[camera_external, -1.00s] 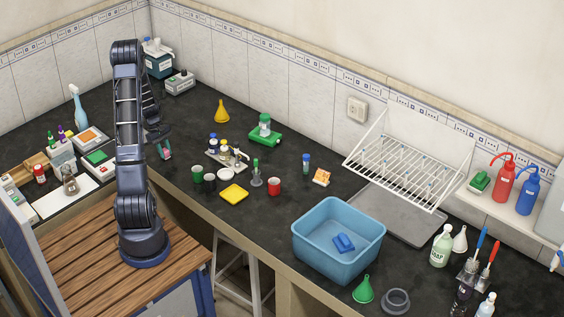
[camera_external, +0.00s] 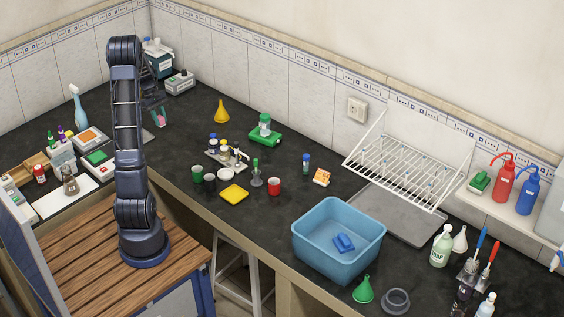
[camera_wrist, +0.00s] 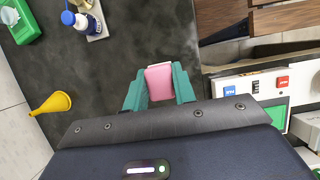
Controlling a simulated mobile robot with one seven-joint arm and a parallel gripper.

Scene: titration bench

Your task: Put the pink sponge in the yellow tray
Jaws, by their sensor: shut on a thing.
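The pink sponge (camera_wrist: 159,82) is between the green fingers of my gripper (camera_wrist: 160,90) in the wrist view. My gripper is shut on it. In the external view my gripper (camera_external: 158,118) is behind my arm, above the back left of the bench, with a bit of the pink sponge (camera_external: 160,123) showing at its tips. The yellow tray (camera_external: 234,193) lies flat on the dark bench near the front edge, to the right of my gripper and well apart from it. No sponge is on it.
Several small cups, including a red cup (camera_external: 274,186), stand around the yellow tray. A bottle rack (camera_external: 226,155) stands behind it, and a yellow funnel (camera_external: 221,110) farther back. A blue basin (camera_external: 338,240) stands to the right. The bench between my gripper and the rack is mostly clear.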

